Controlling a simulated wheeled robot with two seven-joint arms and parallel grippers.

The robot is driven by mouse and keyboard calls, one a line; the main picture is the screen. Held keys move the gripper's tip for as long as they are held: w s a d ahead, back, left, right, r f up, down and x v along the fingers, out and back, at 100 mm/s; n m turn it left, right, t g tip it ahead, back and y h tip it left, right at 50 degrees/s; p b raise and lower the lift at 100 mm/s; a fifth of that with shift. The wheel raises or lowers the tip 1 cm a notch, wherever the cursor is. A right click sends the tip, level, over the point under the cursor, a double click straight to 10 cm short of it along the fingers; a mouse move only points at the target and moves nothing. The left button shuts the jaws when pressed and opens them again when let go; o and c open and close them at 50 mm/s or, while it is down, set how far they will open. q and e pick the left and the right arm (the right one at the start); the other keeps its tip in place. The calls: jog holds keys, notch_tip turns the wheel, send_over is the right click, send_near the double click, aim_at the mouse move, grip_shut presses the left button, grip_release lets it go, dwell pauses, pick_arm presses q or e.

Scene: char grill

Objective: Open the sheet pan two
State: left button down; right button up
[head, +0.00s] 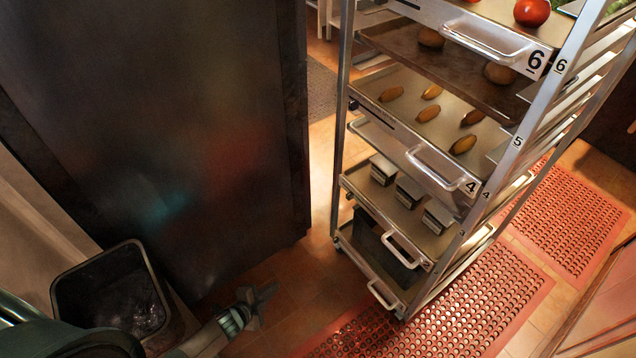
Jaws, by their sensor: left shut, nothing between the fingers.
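A metal rack (340,110) holds several sheet pans with front handles. A lower pan (358,187) carries grey boxes and has a handle (407,250) on its front. It lies just below the post label 3, and I read no number 2 on it. The bottom pan (350,246) has its own handle (385,295) and holds a dark item. Both pans sit inside the rack. My left gripper (258,299) is shut and empty above the floor, left of the rack and apart from the handles. My right gripper is not in view.
A large dark cabinet (170,130) stands left of the rack. A black bin (110,290) is at the lower left. Pan 4 (420,158) and pan 6 (480,35) are higher up. Red perforated mats (480,305) lie in front. Tiled floor (300,285) shows between cabinet and rack.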

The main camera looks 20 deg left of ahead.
pick_arm(q)
jog(key=s+d+f+n+g+y, duration=0.1)
jog(key=s+f+n+g, duration=0.2)
jog(key=s, duration=1)
jog(key=s+f+n+g, duration=0.3)
jog(key=s+f+n, duration=0.2)
jog(key=s+f, duration=0.4)
jog(key=s+d+f+n+g+y, duration=0.1)
jog(key=s+f+n+g, duration=0.2)
jog(key=s, duration=1.5)
notch_tip(320, 180, down, 3)
jog(key=shift+s+d+r+n+g+y, duration=0.1)
jog(key=shift+s+d+n+g+y, duration=0.25)
jog(key=shift+n, duration=0.45)
